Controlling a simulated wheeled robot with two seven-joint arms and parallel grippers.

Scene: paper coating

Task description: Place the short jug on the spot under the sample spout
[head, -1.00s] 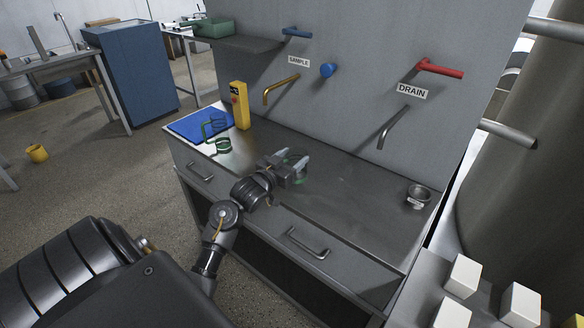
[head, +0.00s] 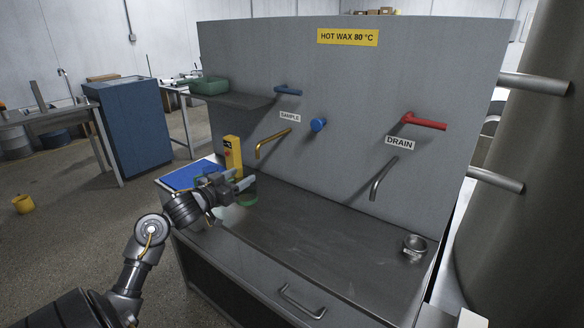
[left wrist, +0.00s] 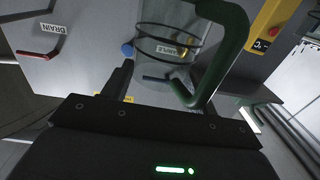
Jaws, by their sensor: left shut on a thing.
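My left gripper (head: 237,181) is shut on a clear jug with a green handle (left wrist: 228,45) and dark rings (left wrist: 165,42). In the head view, the held jug (head: 246,196) shows only in part beyond the fingers, over the left part of the steel counter; whether it touches the counter I cannot tell. The brass sample spout (head: 272,140) is on the grey panel, a little above and right of the jug. The spot under it is not clearly visible. My right gripper is out of view.
A yellow box (head: 232,156) stands close behind my gripper, by a blue mat (head: 190,177). The drain spout (head: 382,178) and a small metal cup (head: 414,243) are at the right. The middle of the counter (head: 310,220) is clear.

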